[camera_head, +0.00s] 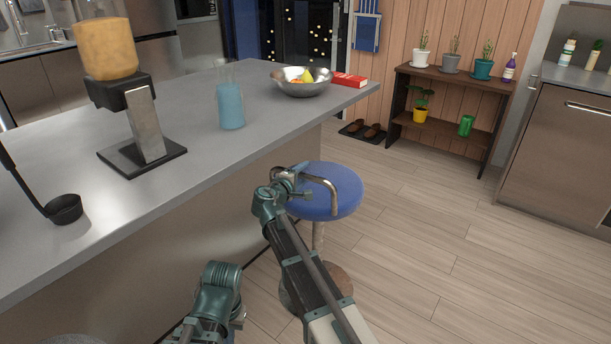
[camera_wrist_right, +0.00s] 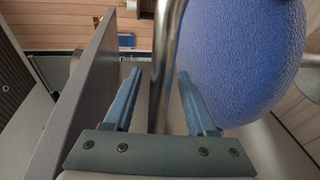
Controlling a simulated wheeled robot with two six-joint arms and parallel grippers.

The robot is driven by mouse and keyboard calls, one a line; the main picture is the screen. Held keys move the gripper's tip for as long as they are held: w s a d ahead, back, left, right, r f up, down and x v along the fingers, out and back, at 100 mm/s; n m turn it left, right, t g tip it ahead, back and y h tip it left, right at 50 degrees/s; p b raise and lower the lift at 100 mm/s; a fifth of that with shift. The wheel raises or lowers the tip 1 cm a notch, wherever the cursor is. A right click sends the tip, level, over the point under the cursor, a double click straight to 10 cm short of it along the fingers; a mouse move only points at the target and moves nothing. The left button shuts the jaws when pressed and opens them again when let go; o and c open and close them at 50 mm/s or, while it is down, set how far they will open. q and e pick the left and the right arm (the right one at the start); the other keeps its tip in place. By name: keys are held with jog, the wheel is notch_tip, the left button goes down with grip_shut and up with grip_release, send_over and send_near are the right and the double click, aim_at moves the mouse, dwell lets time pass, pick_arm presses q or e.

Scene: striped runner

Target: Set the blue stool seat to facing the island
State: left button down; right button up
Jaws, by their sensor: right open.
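The stool's round blue seat (camera_head: 335,200) stands beside the kitchen island (camera_head: 215,165), on a metal post with a round base. A curved metal bar (camera_head: 350,185) runs above the seat on its near side. In the right wrist view the blue seat (camera_wrist_right: 240,60) fills the right side. My right gripper (camera_head: 299,182) is at the bar's left end, close to the island's side. In the wrist view its open fingers (camera_wrist_right: 159,75) lie on either side of the metal bar (camera_wrist_right: 165,60), not closed on it. I see no left gripper fingers.
The island's edge and side panel are close on the left. On it are a drink dispenser (camera_head: 145,120), a blue-filled bottle (camera_head: 230,105), a fruit bowl (camera_head: 302,88) and a ladle (camera_head: 62,209). A plant shelf (camera_head: 450,75) stands behind. The floor at right is clear.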

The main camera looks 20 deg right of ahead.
jog(key=shift+x, duration=0.85)
grip_shut()
dwell(0.9)
